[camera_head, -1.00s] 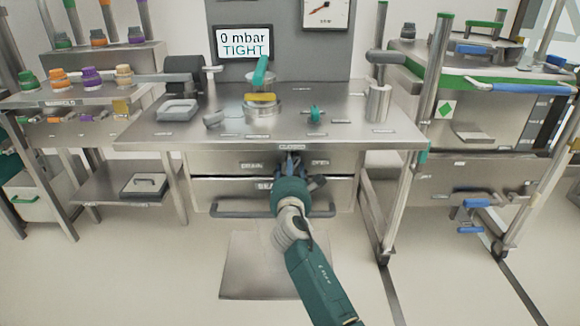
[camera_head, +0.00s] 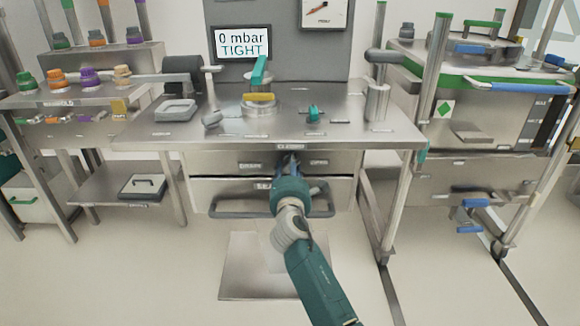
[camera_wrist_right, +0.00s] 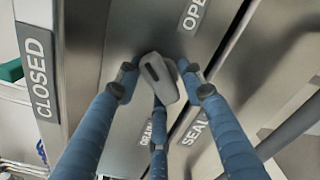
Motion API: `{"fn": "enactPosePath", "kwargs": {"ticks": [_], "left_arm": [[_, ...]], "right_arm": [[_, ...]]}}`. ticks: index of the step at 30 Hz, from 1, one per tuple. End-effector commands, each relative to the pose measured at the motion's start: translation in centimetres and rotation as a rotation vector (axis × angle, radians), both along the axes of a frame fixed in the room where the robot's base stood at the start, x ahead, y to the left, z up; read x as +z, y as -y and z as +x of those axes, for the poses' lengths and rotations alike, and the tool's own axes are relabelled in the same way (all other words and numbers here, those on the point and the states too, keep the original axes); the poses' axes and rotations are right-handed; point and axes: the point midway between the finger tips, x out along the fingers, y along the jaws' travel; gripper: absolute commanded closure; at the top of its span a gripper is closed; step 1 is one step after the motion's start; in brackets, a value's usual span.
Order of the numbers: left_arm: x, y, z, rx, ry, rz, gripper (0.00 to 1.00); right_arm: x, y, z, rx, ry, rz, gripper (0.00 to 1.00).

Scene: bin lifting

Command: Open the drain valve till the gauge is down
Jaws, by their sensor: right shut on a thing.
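My right gripper (camera_head: 289,162) is at the front panel under the bench top, between the DRAIN and OPEN labels and below the CLOSED label. In the right wrist view its blue fingers (camera_wrist_right: 160,85) are closed around a grey drain valve handle (camera_wrist_right: 157,72). The handle's lower part is partly hidden by the fingers. The CLOSED label (camera_wrist_right: 38,85) is at left and the OPEN label (camera_wrist_right: 193,14) at upper right. The round gauge (camera_head: 324,12) is cut off by the top edge; its reading is too small to tell. My left gripper is not in view.
A screen (camera_head: 242,43) reads 0 mbar TIGHT. A drawer with a long handle (camera_head: 232,211) sits below the valve panel. The bench top (camera_head: 345,105) carries a yellow-and-teal fitting. A steel cart (camera_head: 470,130) stands at right, a side table (camera_head: 75,100) at left.

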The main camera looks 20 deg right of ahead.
Motion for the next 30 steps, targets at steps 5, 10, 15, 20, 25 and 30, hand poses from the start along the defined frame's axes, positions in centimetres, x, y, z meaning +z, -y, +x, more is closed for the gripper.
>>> {"fn": "enactPosePath", "kwargs": {"ticks": [5, 10, 15, 20, 25, 30], "left_arm": [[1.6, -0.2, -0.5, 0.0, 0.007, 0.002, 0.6], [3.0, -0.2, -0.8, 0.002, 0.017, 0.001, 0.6], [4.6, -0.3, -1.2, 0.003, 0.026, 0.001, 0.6], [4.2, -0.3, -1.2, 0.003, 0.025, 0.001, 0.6], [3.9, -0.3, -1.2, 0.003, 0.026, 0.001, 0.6], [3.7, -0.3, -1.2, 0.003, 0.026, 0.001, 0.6]], "right_arm": [[0.6, -0.3, 0.1, 0.009, 0.056, 0.159, 0.88], [0.7, -0.3, 0.1, 0.009, 0.102, 0.314, 0.88], [0.8, -0.2, 0.0, 0.011, 0.147, 0.466, 0.88], [0.9, -0.1, 0.0, 0.01, 0.185, 0.591, 0.88], [1.1, 0.0, 0.0, 0.011, 0.215, 0.697, 0.88], [1.2, 0.1, 0.0, 0.012, 0.237, 0.77, 0.88]]}}
